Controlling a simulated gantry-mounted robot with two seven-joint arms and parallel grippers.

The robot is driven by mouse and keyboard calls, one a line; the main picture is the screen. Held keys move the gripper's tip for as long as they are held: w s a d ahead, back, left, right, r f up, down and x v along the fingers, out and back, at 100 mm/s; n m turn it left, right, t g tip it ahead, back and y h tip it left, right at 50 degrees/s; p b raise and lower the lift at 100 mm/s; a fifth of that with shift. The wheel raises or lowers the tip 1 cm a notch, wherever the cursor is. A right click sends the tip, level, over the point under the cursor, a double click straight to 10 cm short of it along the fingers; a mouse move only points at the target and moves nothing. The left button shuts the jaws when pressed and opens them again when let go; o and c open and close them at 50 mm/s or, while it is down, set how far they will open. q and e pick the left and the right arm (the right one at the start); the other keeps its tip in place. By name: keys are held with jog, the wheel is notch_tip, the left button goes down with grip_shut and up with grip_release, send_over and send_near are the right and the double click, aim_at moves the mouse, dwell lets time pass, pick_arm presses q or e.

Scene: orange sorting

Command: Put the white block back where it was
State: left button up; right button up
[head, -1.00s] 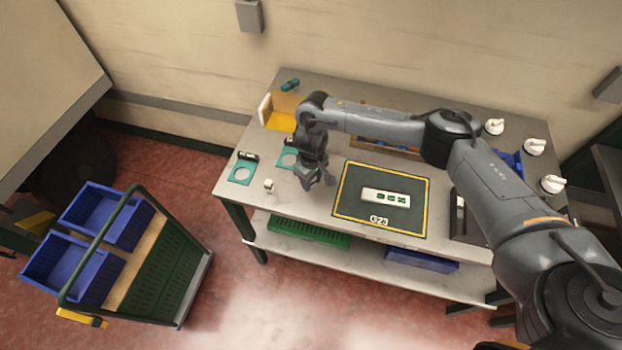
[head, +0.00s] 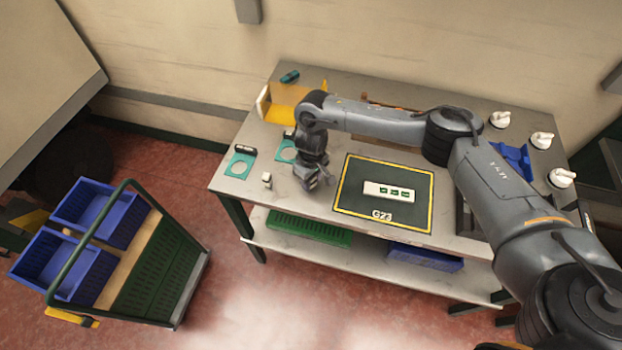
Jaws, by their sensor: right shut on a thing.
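A small white block (head: 267,178) stands on the table near its front left edge. My right gripper (head: 318,184) is low over the table to the right of this block and apart from it, pointing down. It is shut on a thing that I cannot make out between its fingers. A white strip (head: 389,191) with several green marks lies on the black, yellow-edged mat (head: 358,205), right of the gripper. My left gripper is not in view.
A yellow tray (head: 280,110) stands at the back left of the table (head: 290,187). White knobs (head: 541,140) and blue pieces (head: 514,158) are at the right. A cart with blue bins (head: 100,208) stands on the floor at the left. Bare tabletop surrounds the small white block.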

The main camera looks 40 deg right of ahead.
jog(key=shift+f, duration=0.2)
dwell(0.6)
jog(key=shift+f, duration=0.45)
jog(key=o, duration=1.5)
jog(key=shift+o, duration=0.2)
jog(key=shift+r, duration=0.15)
jog(key=shift+r+p, duration=1)
jog(key=shift+p, duration=0.15)
notch_tip(320, 180, up, 3)
jog(key=p, duration=0.4)
jog(key=shift+r, duration=0.15)
jog(key=shift+r+p, duration=1.25)
jog(key=shift+p, duration=0.2)
